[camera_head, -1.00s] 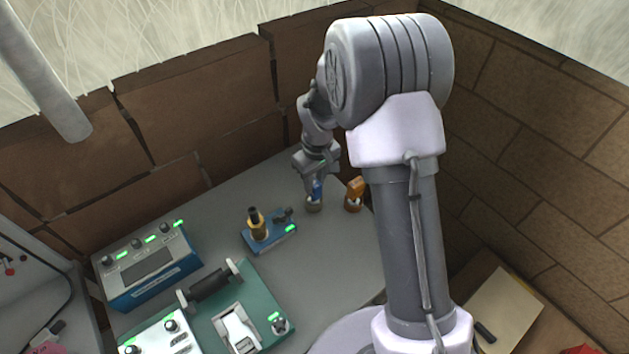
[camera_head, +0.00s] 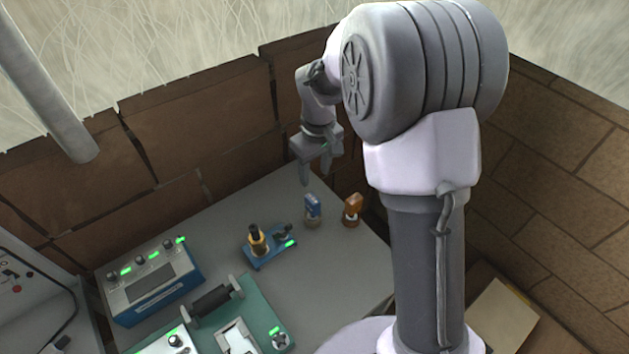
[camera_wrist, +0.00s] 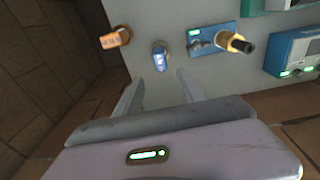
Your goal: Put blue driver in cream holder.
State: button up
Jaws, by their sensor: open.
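The blue driver (camera_head: 313,204) stands upright in a small round pale holder (camera_head: 313,222) on the grey table. In the wrist view the blue driver (camera_wrist: 159,61) sits just beyond the fingertips, its holder (camera_wrist: 158,45) mostly behind it. My gripper (camera_head: 317,176) is open and empty, above and behind the blue driver, apart from it. The wrist view shows both fingers of my gripper (camera_wrist: 160,78) spread, with nothing between them.
An orange driver (camera_head: 353,206) stands in its own holder close to the right. A blue stand with a tan and black piece (camera_head: 256,242) is to the left. A blue control box (camera_head: 150,282) and a green-based device (camera_head: 262,310) lie further left and nearer. Brick walls rise behind.

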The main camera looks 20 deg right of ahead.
jog(key=s+a+r+m+t+y, duration=0.1)
jog(key=s+a+r+m+t, duration=0.2)
jog(key=s+r, duration=1.1)
jog(key=s+a+r+m+t, duration=0.1)
jog(key=s+m, duration=0.4)
jog(key=s, duration=0.6)
jog(key=shift+s+a+r+m+t+y, duration=0.15)
jog(key=shift+r+m+t+y, duration=0.3)
jog(key=shift+r, duration=0.35)
jog(key=shift+f, duration=0.1)
notch_tip(320, 180, down, 12)
jog(key=b, duration=1.2)
jog(key=shift+f, duration=0.1)
